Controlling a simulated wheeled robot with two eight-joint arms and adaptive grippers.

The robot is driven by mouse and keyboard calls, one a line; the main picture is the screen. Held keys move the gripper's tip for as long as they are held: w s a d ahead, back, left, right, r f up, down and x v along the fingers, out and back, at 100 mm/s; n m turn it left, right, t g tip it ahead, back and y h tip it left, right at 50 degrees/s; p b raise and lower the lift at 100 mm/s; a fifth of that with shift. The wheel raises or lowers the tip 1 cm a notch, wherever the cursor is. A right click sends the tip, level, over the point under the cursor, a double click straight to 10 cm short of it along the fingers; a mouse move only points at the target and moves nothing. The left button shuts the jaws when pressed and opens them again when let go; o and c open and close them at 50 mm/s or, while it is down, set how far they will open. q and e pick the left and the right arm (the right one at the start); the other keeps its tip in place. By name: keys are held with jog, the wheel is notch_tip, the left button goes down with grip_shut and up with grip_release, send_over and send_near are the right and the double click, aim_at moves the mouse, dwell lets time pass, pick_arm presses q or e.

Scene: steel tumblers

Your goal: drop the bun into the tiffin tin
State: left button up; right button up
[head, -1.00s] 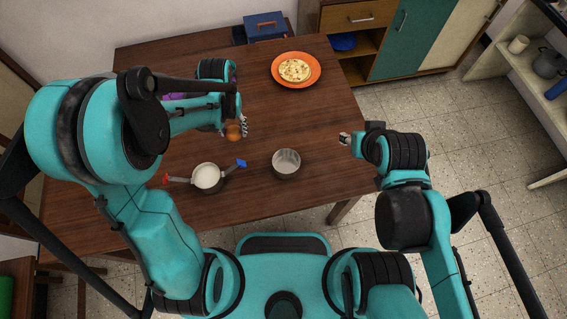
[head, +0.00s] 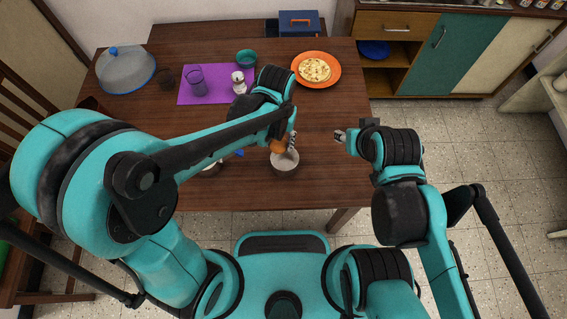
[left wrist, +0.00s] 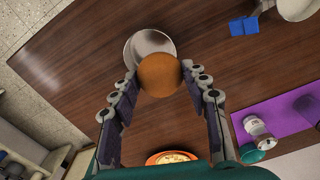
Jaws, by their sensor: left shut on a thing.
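The round orange-brown bun (head: 278,146) is between the fingers of my left gripper (head: 284,143). In the left wrist view the bun (left wrist: 159,76) sits between both fingertips, and my left gripper (left wrist: 159,70) is shut on it. The grey metal tiffin tin (head: 285,166) stands open on the table. The bun overlaps the tin's upper left rim in the head view. In the left wrist view it covers part of the tin (left wrist: 146,42); its exact height above the tin is unclear. My right gripper (head: 340,135) is at the table's right edge, away from the tin; its opening is unclear.
A mostly hidden pan (head: 210,168) lies left of the tin, behind my left arm. An orange plate with flatbread (head: 315,70), a purple mat (head: 190,98), a green bowl (head: 246,57) and a domed lid (head: 126,70) are farther back. The table right of the tin is clear.

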pick_arm(q)
notch_tip(320, 180, down, 2)
jog(key=shift+f+b, duration=0.2)
jog(key=shift+b, duration=0.4)
jog(key=shift+r, duration=0.1)
jog(key=o, duration=1.2)
jog(key=shift+r, duration=0.1)
notch_tip(320, 180, up, 12)
jog(key=shift+f, duration=0.1)
jog(key=s+a+n+t, duration=0.1)
jog(key=a+t, duration=0.1)
jog(key=a, duration=0.4)
jog(key=s+a+n+t, duration=0.1)
jog(key=s+a+t, duration=0.1)
jog(key=a, duration=0.4)
jog(key=s+a+n+t, duration=0.1)
jog(key=s+a+t, duration=0.1)
jog(key=a, duration=0.3)
jog(key=shift+a+f+t, duration=0.2)
jog(key=shift+a+t, duration=0.2)
jog(key=shift+t, duration=0.2)
